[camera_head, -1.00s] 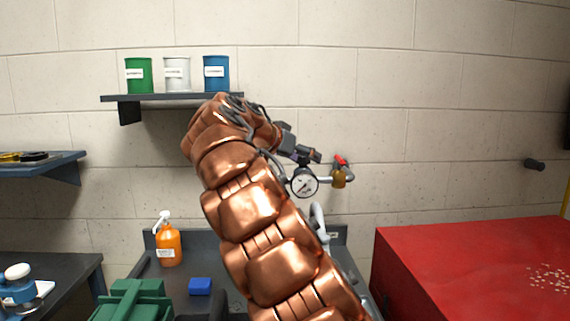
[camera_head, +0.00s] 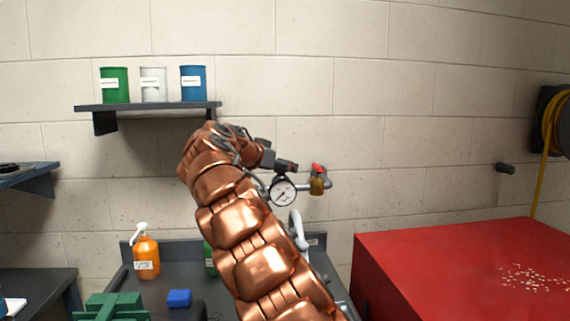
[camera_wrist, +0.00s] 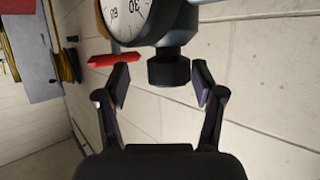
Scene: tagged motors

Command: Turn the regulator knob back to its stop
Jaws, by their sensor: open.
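The regulator's dark knob (camera_wrist: 168,70) hangs below the gauge body in the wrist view, roughly between my two fingers. My gripper (camera_wrist: 160,68) is open, one finger on each side of the knob, with gaps visible. The round white gauge (camera_head: 283,191) shows beside the wall pipe in the head view, and its dial (camera_wrist: 124,18) is partly cut off at the top of the wrist view.
A red valve handle (camera_head: 318,169) sits above a brass fitting (camera_head: 317,186) right of the gauge; the handle (camera_wrist: 113,60) is close to my left finger in the wrist view. A red cabinet (camera_head: 440,255) stands at right. A shelf (camera_head: 150,106) with cans is at left.

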